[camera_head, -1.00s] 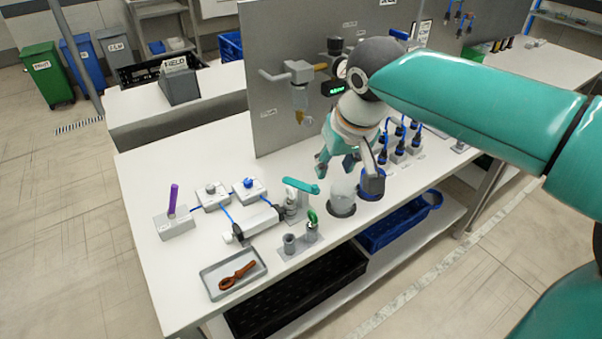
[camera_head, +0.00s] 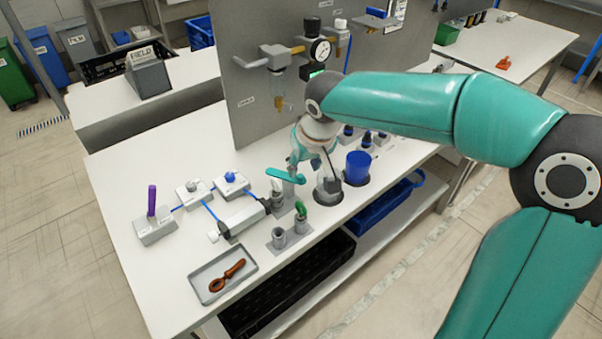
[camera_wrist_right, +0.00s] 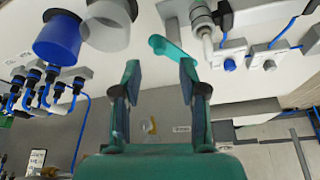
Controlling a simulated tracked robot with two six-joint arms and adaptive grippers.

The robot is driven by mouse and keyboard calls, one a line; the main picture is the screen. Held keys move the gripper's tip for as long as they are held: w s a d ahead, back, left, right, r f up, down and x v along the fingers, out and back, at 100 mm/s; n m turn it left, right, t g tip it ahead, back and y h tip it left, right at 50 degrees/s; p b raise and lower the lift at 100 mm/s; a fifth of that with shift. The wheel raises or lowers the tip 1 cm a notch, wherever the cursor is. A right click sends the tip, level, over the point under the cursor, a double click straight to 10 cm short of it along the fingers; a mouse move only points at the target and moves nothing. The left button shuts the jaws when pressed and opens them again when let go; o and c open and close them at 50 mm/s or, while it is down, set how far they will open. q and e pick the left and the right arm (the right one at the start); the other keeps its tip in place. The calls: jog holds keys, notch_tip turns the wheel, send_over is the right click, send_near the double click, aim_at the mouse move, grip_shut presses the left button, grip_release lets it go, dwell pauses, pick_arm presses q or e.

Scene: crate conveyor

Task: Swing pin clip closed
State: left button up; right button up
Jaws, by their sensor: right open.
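A pin-like part with a green loop (camera_head: 300,208) stands in a small grey holder on the bench; I cannot tell for sure if it is the pin clip or how it is set. Behind it, a grey upright fitting carries a flat teal lever (camera_head: 286,175), which also shows in the right wrist view (camera_wrist_right: 167,48). My right gripper (camera_head: 312,172) is over the bench beside the lever's right end. In the wrist view the right gripper (camera_wrist_right: 159,70) has its fingers apart with nothing between them. The lever lies just past the fingertips. My left gripper is out of view.
A clear cup (camera_head: 328,193), partly hidden by my gripper, and a blue cup (camera_head: 358,167) stand right of the lever. A grey tray (camera_head: 205,273) with a brown tool lies at the front.

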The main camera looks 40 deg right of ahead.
aim_at(300, 175)
jog(key=shift+x, duration=2.6)
grip_shut()
